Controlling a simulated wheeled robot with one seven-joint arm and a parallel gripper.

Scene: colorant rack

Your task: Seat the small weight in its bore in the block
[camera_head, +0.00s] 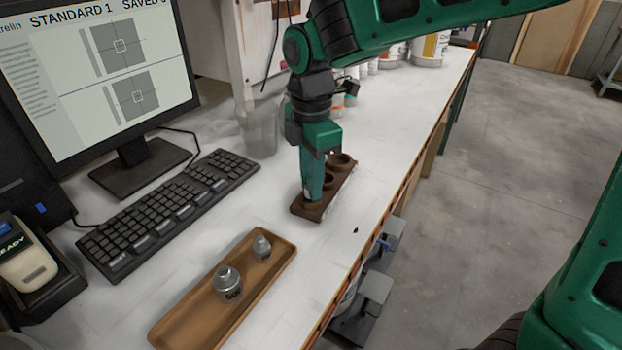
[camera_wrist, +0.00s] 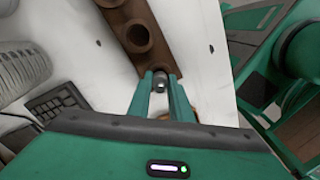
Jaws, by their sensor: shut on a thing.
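The brown block (camera_head: 298,210) lies on the white bench, with a row of round bores along its top. It also shows in the wrist view (camera_wrist: 127,18), with an open, empty bore in its middle. My gripper (camera_head: 313,197) points straight down over the block's near end. In the wrist view its fingertips (camera_wrist: 160,84) are shut on the small weight (camera_wrist: 160,86), a small grey metal piece. The weight is over the end bore, which the fingers and weight largely hide. I cannot tell how deep the weight is. In the head view the fingers hide it.
A wooden tray (camera_head: 190,325) at the front holds a larger metal weight (camera_head: 228,285) and a medium one (camera_head: 262,248). A keyboard (camera_head: 170,210) and monitor (camera_head: 95,70) stand left. A clear beaker (camera_head: 259,130) stands behind the block. The bench edge runs along the right.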

